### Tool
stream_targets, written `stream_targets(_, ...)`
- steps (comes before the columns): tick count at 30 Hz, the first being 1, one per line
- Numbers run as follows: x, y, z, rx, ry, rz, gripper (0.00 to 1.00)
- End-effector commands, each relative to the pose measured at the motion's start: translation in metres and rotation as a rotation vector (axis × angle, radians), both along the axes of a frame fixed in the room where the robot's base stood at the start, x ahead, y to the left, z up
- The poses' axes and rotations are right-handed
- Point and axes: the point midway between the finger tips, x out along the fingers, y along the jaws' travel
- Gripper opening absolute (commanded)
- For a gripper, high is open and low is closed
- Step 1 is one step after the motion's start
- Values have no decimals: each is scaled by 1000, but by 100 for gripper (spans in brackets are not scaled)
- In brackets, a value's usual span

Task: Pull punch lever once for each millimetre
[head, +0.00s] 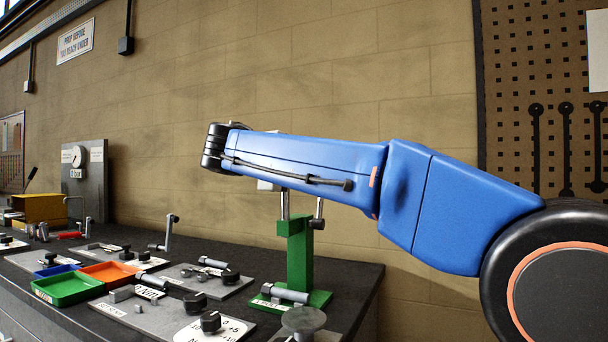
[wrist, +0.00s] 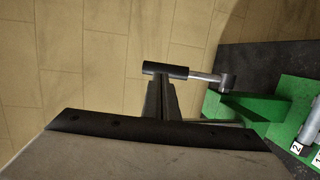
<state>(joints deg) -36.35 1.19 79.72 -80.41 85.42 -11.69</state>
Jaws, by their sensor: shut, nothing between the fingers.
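The green punch press (head: 300,255) stands near the right end of the bench, its upper part hidden behind my blue arm. In the wrist view its green frame (wrist: 262,112) is at the right. A lever with a metal rod (wrist: 206,77) and a black grip (wrist: 158,69) reaches left from it. My gripper (wrist: 161,84) is shut and empty, its fingertips right at the black grip. I cannot tell whether they touch it. The grip is not between the fingers. Number tags (wrist: 297,148) show on the press base. The gripper is not clearly visible in the head view.
Green (head: 68,289) and orange (head: 108,272) trays, plates with knobs (head: 210,322) and small upright handles crowd the bench left of the press. A round-topped grey piece (head: 304,320) stands in front of it. A block wall is behind.

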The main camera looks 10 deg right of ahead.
Motion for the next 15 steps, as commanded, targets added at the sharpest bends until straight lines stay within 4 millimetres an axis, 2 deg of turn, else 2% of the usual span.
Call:
stream_targets(8,-16,18,7,1,-1,3,0)
stream_targets(15,-37,41,16,1,-1,4,0)
